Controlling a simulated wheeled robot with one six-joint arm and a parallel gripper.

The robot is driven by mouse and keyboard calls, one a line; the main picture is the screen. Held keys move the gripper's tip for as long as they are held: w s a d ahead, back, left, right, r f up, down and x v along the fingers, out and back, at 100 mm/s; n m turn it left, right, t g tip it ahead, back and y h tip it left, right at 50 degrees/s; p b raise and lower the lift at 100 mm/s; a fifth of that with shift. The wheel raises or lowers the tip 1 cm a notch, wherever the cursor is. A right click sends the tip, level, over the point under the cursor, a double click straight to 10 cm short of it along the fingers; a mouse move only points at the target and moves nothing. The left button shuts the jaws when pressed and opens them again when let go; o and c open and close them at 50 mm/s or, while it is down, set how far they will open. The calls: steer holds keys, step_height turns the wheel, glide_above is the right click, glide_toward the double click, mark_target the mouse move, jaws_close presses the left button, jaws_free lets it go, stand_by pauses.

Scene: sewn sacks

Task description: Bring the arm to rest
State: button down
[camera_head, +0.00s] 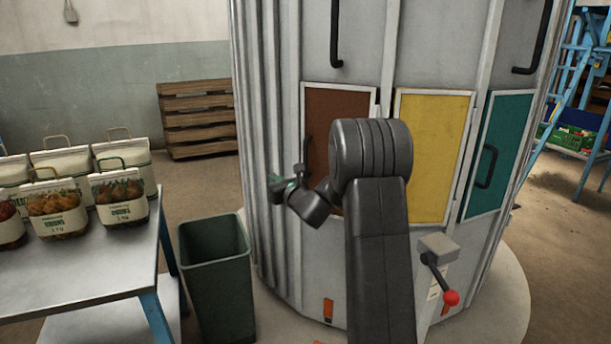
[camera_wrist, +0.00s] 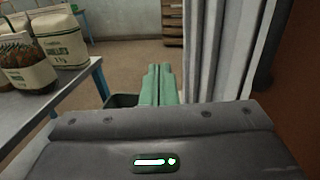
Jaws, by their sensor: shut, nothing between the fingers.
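My gripper (camera_head: 277,184) is in front of the grey ribbed cylinder (camera_head: 282,110), left of its brown panel, and points to the left in the head view. My dark arm is bent in front of the cylinder. In the wrist view the green fingers of my gripper (camera_wrist: 158,82) lie side by side, shut and empty. They touch nothing that I can see.
A metal table (camera_head: 80,265) with several sewn sacks (camera_head: 122,199) stands at left. A green bin (camera_head: 216,270) stands between table and cylinder. A lever with a red knob (camera_head: 451,298) juts out at right. Wooden pallets (camera_head: 197,118) lean at the back wall.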

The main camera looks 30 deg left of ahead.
stand_by(0.3)
steer(key=w+p, duration=0.2)
steer(key=w, duration=1)
steer(key=shift+w+a+p, duration=0.15)
steer(key=shift+w+p, duration=0.15)
steer(key=shift+w, duration=0.1)
steer(key=shift+s, duration=0.1)
